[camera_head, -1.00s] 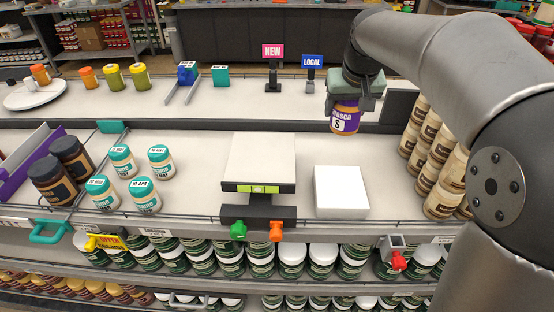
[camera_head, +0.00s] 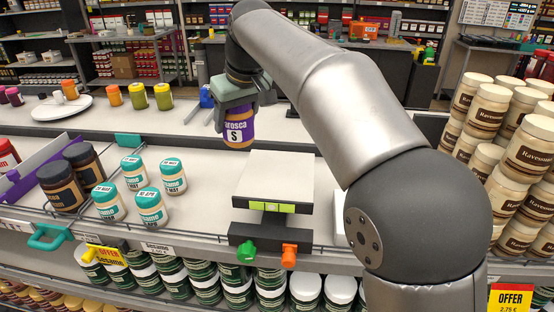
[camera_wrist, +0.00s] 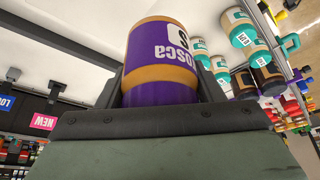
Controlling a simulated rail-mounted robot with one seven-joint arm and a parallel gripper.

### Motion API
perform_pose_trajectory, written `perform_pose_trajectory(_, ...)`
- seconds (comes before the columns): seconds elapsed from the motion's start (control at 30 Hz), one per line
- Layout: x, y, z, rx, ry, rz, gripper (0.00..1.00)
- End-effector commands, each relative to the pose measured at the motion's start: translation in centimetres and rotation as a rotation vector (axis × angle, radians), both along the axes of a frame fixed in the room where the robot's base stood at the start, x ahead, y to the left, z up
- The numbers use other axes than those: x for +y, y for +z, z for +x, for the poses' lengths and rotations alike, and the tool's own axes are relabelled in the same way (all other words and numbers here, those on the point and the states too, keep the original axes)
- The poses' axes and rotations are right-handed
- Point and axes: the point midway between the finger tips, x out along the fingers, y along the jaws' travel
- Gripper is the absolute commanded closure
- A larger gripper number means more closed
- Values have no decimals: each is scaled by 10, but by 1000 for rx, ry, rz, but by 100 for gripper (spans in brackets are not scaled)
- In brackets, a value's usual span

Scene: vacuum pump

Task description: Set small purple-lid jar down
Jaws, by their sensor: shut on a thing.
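The small jar (camera_head: 239,127) has a purple label marked S and hangs upright below my gripper (camera_head: 236,100). My gripper is shut on its top, so the lid is mostly hidden in the head view. The jar is in the air above the shelf, behind and a little left of the scale-like stand (camera_head: 273,182). In the wrist view the jar (camera_wrist: 162,50) fills the middle, between the two fingers (camera_wrist: 160,95), with purple at the end nearest the gripper.
Several teal-lid jars (camera_head: 173,177) stand to the left on the shelf, beside dark jars (camera_head: 62,186) and a purple-edged tray (camera_head: 22,185). Stacked cream-lid jars (camera_head: 505,150) stand at the right. Bare shelf (camera_head: 213,185) lies between the teal-lid jars and the stand.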

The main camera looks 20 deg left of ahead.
Motion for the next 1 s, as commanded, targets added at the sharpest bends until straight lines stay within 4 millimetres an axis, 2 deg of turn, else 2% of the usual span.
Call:
perform_pose_trajectory(0.03, -12, -5, 7, 2, -5, 0, 71)
perform_pose_trajectory(0.17, -38, -19, 25, 2, -6, 1, 71)
perform_pose_trajectory(0.3, -54, -47, 36, 2, -2, 0, 71)
perform_pose_trajectory(0.4, -62, -59, 42, 1, -3, 1, 71)
perform_pose_trajectory(0.63, -73, -75, 50, 1, -2, 0, 71)
perform_pose_trajectory(0.83, -74, -103, 50, 2, 1, 1, 71)
perform_pose_trajectory(1.0, -74, -107, 51, -1, 0, 2, 71)
